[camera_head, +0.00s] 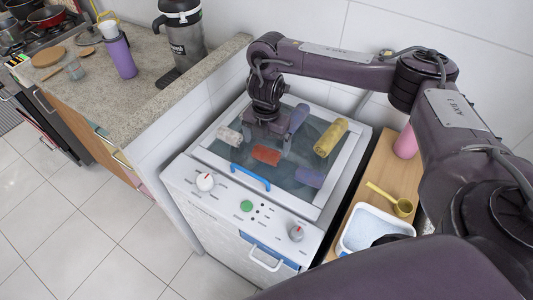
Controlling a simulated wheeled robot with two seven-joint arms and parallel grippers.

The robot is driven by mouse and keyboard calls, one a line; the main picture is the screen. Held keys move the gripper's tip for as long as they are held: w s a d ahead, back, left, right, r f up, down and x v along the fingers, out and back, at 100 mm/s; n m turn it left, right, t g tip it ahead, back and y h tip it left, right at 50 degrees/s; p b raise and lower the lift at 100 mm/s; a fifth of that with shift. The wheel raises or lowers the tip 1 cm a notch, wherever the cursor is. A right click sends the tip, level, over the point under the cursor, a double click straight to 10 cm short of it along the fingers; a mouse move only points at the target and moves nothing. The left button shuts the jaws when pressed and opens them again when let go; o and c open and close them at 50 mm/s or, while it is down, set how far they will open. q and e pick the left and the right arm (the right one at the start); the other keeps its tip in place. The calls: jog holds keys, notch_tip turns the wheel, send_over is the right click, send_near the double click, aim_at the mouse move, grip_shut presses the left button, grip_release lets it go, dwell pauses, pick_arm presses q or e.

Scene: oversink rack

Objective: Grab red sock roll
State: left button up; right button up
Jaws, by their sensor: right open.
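The red sock roll (266,154) lies on the glass lid of the white washing machine (222,185), near the middle. My right gripper (268,138) is just above and behind it, pointing down. Its jaws are open, and the fingertips are small and dark in the picture. I cannot tell whether they touch the roll. My left gripper is not in view.
Other rolls lie on the lid: a white one (229,136), a yellow one (331,138), a purple one (309,177) and a blue-purple one (298,117). A blue handle (250,177) is at the lid's front. A wooden shelf (372,185) stands at right.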

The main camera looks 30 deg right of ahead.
aim_at(266, 150)
notch_tip(266, 150, down, 5)
jog(key=shift+r+b, duration=0.1)
jog(key=shift+b, duration=0.35)
jog(key=shift+f, duration=0.25)
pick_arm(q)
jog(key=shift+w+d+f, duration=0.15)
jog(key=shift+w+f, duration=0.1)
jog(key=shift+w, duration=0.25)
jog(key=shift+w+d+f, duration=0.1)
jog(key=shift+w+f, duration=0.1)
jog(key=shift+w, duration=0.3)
pick_arm(e)
jog(key=shift+c, duration=0.2)
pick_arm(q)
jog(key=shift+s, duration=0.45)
pick_arm(e)
jog(key=c, duration=1)
